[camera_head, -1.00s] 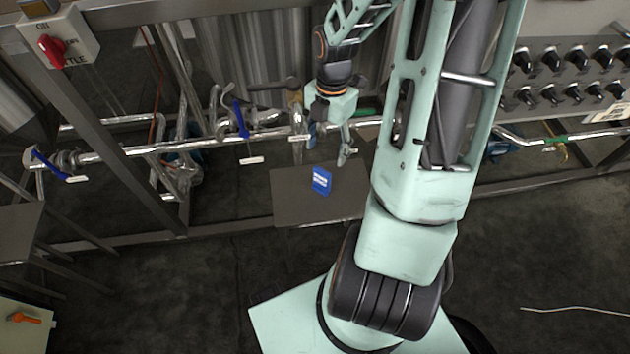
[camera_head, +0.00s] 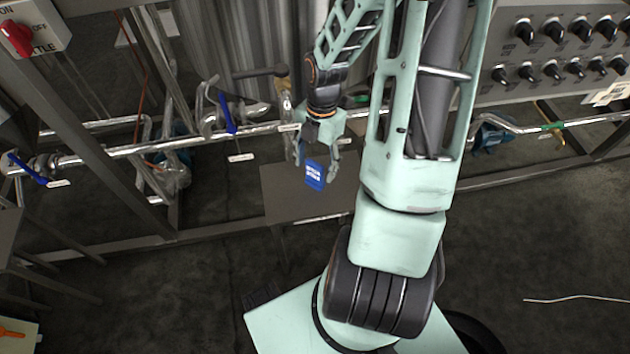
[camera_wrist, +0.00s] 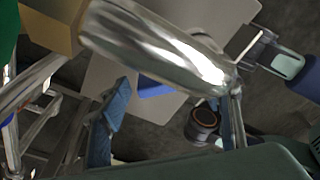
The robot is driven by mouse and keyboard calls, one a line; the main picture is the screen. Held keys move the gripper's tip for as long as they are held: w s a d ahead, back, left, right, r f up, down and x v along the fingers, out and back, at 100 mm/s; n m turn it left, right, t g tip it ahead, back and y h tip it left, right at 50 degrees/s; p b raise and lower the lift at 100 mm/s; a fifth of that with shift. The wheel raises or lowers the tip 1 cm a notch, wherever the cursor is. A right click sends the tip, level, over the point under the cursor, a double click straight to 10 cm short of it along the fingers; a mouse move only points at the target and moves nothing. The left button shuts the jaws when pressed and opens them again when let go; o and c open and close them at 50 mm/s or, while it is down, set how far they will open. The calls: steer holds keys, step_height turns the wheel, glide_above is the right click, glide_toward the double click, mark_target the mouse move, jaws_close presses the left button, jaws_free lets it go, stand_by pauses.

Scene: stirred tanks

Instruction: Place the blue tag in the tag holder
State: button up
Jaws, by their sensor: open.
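The blue tag (camera_head: 314,174) with white lettering is over the grey shelf plate (camera_head: 283,207) in the head view. My gripper (camera_head: 317,162) is open, pointing down, with one finger to either side of the tag's upper part. I cannot tell whether the fingers touch it. In the wrist view, a blue patch that looks like the tag (camera_wrist: 155,89) shows against the pale plate, partly covered by a shiny metal part. I cannot make out a tag holder for certain.
A horizontal metal pipe (camera_head: 180,142) with blue-handled valves (camera_head: 227,114) runs behind the plate. A frame post (camera_head: 88,130) stands to the left. A knob panel (camera_head: 560,50) is at the upper right.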

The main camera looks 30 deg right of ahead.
step_height(320, 180, down, 2)
steer(key=shift+a+f, duration=0.1)
steer(key=shift+a, duration=0.05)
steer(key=c, duration=1.4)
steer(key=shift+r, duration=0.2)
